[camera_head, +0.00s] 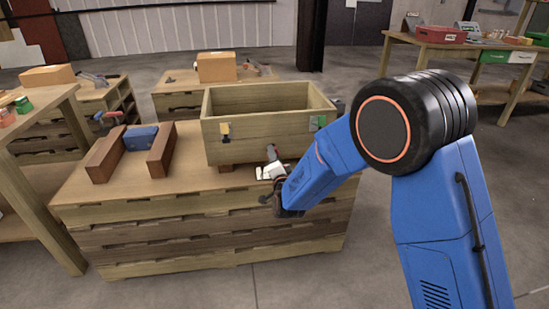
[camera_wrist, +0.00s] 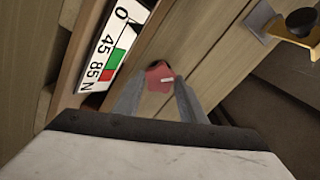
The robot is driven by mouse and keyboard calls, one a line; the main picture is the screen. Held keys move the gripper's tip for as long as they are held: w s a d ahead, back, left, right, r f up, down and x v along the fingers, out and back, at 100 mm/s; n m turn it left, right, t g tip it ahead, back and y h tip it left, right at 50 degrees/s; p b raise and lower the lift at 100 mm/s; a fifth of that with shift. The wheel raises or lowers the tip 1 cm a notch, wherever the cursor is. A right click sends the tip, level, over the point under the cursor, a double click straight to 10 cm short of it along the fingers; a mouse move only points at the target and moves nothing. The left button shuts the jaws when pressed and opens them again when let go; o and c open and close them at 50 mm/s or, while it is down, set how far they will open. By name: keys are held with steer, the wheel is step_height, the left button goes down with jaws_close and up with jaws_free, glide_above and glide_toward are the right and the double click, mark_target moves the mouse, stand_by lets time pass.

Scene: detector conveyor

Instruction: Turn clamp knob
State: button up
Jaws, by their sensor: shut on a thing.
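A small red knob (camera_wrist: 158,76) with a white pointer mark sits in front of the wooden crate wall in the wrist view. My gripper (camera_wrist: 160,92) has its two grey fingers on either side of the knob and is shut on it. The pointer points to the right in that view. A white scale plate (camera_wrist: 108,52) with 0, 45, 85 and N and green and red bands is to the left of the knob. In the head view my gripper (camera_head: 270,156) is at the front of the wooden crate (camera_head: 260,136), and the knob is hidden there.
A brass fitting with a black knob (camera_wrist: 299,22) is at upper right in the wrist view. The crate stands on a slatted wooden bench (camera_head: 200,228). Two brown blocks (camera_head: 107,154) with a blue block (camera_head: 141,137) between them lie to the left.

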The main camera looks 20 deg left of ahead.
steer(key=m, duration=0.5)
steer(key=shift+d+f, duration=0.1)
steer(key=shift+f, duration=0.05)
steer(key=shift+m, duration=0.4)
steer(key=o, duration=1.1)
steer(key=shift+c, duration=0.2)
steer(key=shift+s, duration=0.1)
steer(key=v, duration=1.7)
steer(key=shift+d, duration=0.2)
